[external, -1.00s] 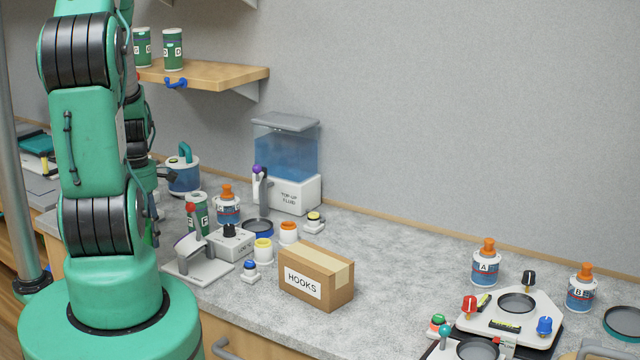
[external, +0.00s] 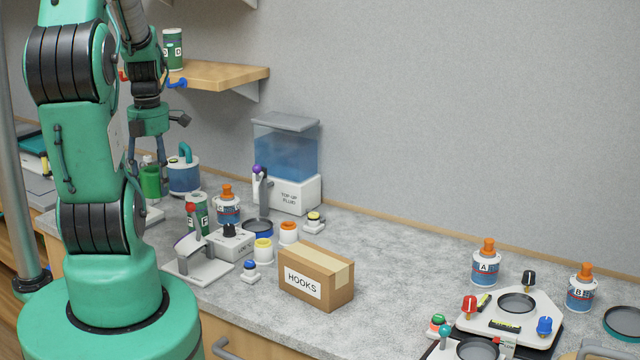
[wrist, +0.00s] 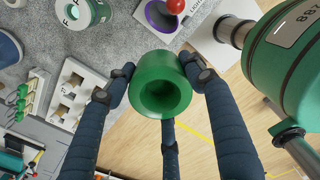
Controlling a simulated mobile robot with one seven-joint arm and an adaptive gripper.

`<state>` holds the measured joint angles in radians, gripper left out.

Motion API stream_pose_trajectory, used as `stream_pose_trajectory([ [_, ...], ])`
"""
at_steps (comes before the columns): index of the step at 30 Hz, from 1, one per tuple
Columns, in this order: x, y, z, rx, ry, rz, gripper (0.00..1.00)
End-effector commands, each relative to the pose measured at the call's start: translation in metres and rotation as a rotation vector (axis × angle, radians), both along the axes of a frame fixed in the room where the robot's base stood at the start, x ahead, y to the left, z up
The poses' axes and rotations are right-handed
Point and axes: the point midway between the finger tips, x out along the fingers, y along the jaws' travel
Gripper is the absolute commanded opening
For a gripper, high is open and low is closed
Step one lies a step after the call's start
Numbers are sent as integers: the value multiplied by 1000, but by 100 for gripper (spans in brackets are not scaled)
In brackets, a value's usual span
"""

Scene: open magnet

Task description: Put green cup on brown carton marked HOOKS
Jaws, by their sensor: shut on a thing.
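The green cup (external: 151,184) is between the fingers of my gripper (external: 149,165), at the left end of the counter. In the wrist view, the cup (wrist: 158,88) has its round opening towards the camera. The fingers of my gripper (wrist: 161,72) are shut on its sides. The external view does not clearly show the height of the cup over the counter. The brown carton marked HOOKS (external: 316,277) stands closed near the front edge, well to the right of my gripper. A strip of pale tape crosses its top, which is bare.
Between cup and carton stand a green-labelled can (external: 198,213), a lever device (external: 200,260), a grey block (external: 232,243), small jars (external: 264,250) and an orange-capped bottle (external: 228,207). A blue tank (external: 286,155) stands behind. A shelf (external: 215,75) overhangs.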

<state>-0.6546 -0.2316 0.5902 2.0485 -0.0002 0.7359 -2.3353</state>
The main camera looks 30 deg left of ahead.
Motion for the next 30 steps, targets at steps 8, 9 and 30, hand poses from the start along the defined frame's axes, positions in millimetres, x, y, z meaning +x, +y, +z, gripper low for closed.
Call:
stream_pose_trajectory([
  [8,17,-57,1,0,0,-199,22],
  [9,19,-65,1,0,0,-229,22],
  [30,21,-206,2,-2,1,-749,22],
])
